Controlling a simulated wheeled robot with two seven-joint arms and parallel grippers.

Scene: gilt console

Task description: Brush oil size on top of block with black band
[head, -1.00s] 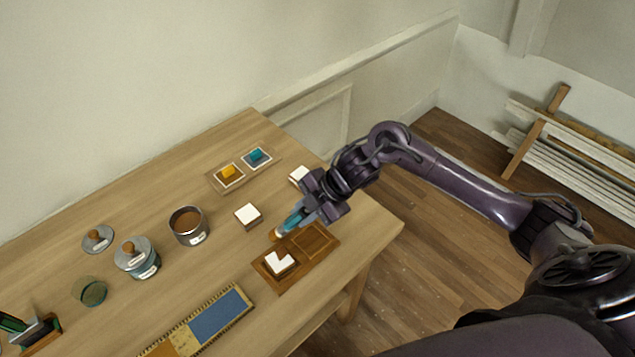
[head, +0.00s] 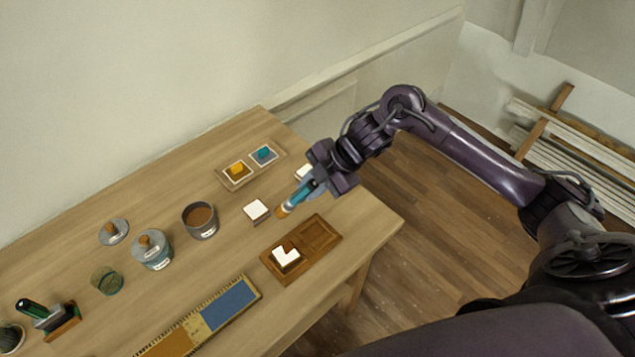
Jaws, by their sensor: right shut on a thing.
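My right gripper (head: 310,188) is shut on a brush (head: 297,200) with a blue-teal handle and an orange-brown tip. The tip points down and left, just right of a white-topped block (head: 256,210) on the table; I cannot tell its height. A second white block (head: 303,172) stands behind the gripper, partly hidden by it. A third white-topped piece (head: 286,256) sits in the left compartment of a brown wooden tray (head: 322,255). I cannot make out a black band on any block. An open pot (head: 200,220) holds brown stuff. My left gripper is not in view.
A lidded jar (head: 152,252), a loose lid (head: 113,232) and a greenish glass (head: 107,281) stand at the left. A small tray (head: 223,181) holds a yellow and a teal piece. A yellow-and-blue strip (head: 228,304) lies in front. The table's right corner is clear.

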